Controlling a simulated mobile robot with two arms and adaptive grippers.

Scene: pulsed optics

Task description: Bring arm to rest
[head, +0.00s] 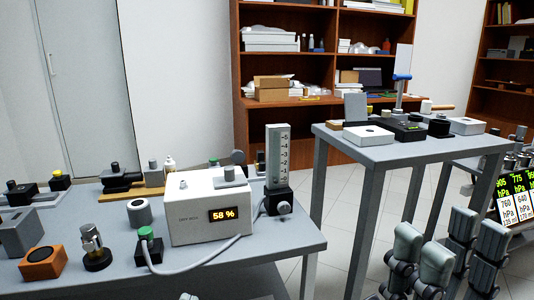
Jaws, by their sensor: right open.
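My right gripper (449,238) is at the lower right, in front of the small grey table (345,140). Its grey padded fingers point up and stand apart, with nothing between them. It appears clear of the table. My left gripper is not in view. The rest of my right arm is mostly cut off by the bottom edge.
A white box reading 58 % (208,207) stands on the left bench (290,238) beside a scaled column (278,155). A lit pressure display (515,198) is close right of my right gripper. White floor (340,215) shows between the tables.

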